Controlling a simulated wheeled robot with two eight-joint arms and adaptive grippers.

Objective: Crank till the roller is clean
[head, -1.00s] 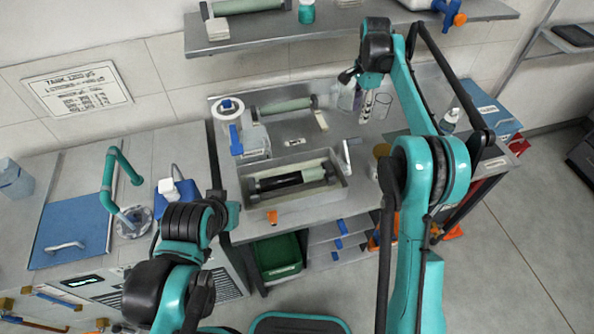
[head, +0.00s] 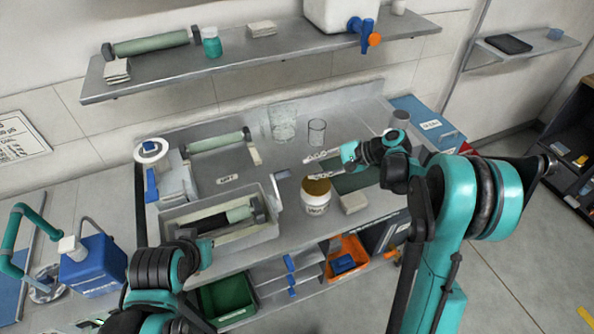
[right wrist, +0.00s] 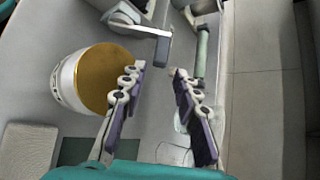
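An ink tray (head: 262,236) on the bench holds a roller (head: 215,222) that is black along its left part and green at its right end. A crank (head: 277,196) stands at the tray's right end; in the right wrist view, the grey crank (right wrist: 150,30) lies beyond the fingertips. My right gripper (head: 318,162) is to the right of the crank, apart from it. In the right wrist view, my right gripper (right wrist: 158,70) is open and empty. My left arm reaches in at the tray's front left; its fingers are hidden.
A white jar (head: 316,200) with a brown top stands right of the crank, below my right gripper; it also shows in the right wrist view (right wrist: 70,85). A glass (head: 317,132) and a spare green roller (head: 215,142) are behind. A shelf (head: 250,62) overhangs the back.

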